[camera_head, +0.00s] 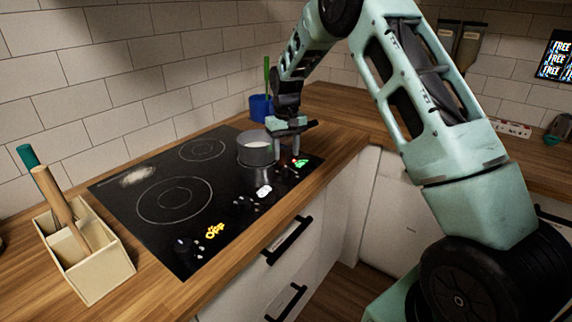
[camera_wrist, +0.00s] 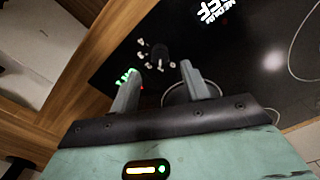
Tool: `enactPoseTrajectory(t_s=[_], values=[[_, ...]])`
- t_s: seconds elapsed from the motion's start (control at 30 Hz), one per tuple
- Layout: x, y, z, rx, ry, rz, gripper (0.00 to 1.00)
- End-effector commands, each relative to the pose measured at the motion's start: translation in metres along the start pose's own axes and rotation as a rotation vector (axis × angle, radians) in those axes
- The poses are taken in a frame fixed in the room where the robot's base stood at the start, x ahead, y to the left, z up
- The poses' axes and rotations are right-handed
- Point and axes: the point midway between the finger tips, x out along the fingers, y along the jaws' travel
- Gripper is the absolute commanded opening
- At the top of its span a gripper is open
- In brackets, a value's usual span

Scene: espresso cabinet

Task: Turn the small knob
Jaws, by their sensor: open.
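The black glass cooktop (camera_head: 150,214) has several small dark knobs along its front edge. One knob (camera_head: 183,243) stands beside orange "OFF" lettering, another (camera_head: 243,201) beside a white lit label. A third control area, with a green lit label (camera_head: 301,162) and a red light, lies below my gripper (camera_head: 292,127). My gripper is above the cooktop's far right corner, beside a grey pot. In the wrist view, my gripper (camera_wrist: 158,86) is open, its two fingers apart. A dark round knob (camera_wrist: 158,56) with white marks around it shows beyond the fingertips; I cannot tell contact.
The grey pot (camera_head: 258,152) stands on the cooktop close to my gripper. A blue cup (camera_head: 261,108) with a green utensil is behind it. A wooden holder (camera_head: 103,275) stands at the left. Drawers with black handles (camera_head: 288,240) are below the counter.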

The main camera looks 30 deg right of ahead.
Motion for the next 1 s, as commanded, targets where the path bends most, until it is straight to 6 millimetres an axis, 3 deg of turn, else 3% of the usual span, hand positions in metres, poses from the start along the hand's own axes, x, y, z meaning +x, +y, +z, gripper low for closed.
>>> enactPoseTrajectory(t_s=[0.1,0.3,0.77,0.9,0.93,1.0], values=[[0.023,0.000,0.001,0.000,-0.004,0.000,0.47],[0.051,0.000,0.000,0.000,-0.002,0.000,0.47],[0.063,0.000,0.000,0.000,0.001,0.000,0.47],[0.063,0.000,0.000,0.000,0.001,0.000,0.08],[0.063,0.000,0.000,0.000,0.001,0.000,0.02],[0.062,0.000,0.000,0.000,0.001,0.000,0.02]])
